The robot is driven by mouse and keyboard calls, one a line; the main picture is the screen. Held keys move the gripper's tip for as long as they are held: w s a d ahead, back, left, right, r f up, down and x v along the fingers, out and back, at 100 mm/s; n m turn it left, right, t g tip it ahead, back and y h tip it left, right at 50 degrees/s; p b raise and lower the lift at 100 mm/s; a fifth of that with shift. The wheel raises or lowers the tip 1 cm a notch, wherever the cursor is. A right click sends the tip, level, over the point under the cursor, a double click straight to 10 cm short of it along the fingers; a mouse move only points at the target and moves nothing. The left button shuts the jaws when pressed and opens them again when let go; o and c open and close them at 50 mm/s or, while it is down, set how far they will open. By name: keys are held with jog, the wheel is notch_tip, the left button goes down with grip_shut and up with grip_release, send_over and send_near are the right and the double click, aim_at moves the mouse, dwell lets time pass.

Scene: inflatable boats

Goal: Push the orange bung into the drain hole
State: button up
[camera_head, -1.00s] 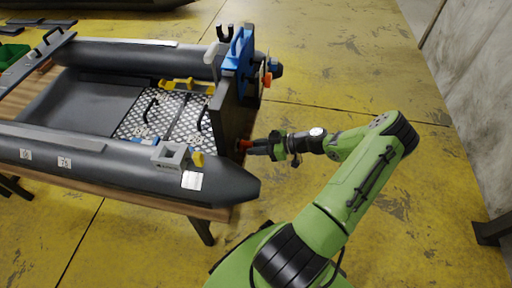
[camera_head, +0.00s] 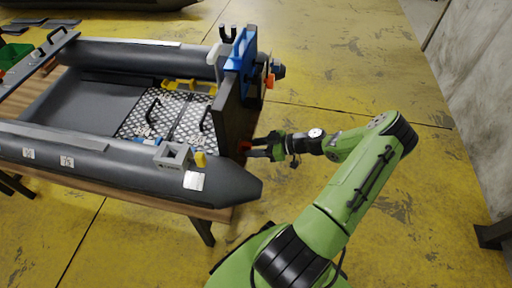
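The orange bung (camera_head: 245,146) shows as a small orange-red spot at the outer face of the dark transom (camera_head: 231,122), low down near the near tube. How deep it sits in the drain hole is too small to tell, and the hole itself is hidden. My gripper (camera_head: 254,147) is just right of the bung, pointing left at the transom. Its two dark fingers are spread, with a gap between them, and the tips are close to the bung. Whether they touch it I cannot tell.
The grey inflatable boat (camera_head: 110,160) lies on a wooden table (camera_head: 218,213). A blue bracket (camera_head: 240,50) and another orange part (camera_head: 269,81) are higher on the transom. Yellow floor (camera_head: 340,75) is open to the right, up to a grey wall (camera_head: 480,100).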

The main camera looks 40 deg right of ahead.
jog(key=shift+o, duration=1.1)
jog(key=p+v, duration=0.3)
jog(key=v, duration=1.2)
jog(key=shift+s+d+r+p, duration=0.2)
jog(key=shift+s+p, duration=0.1)
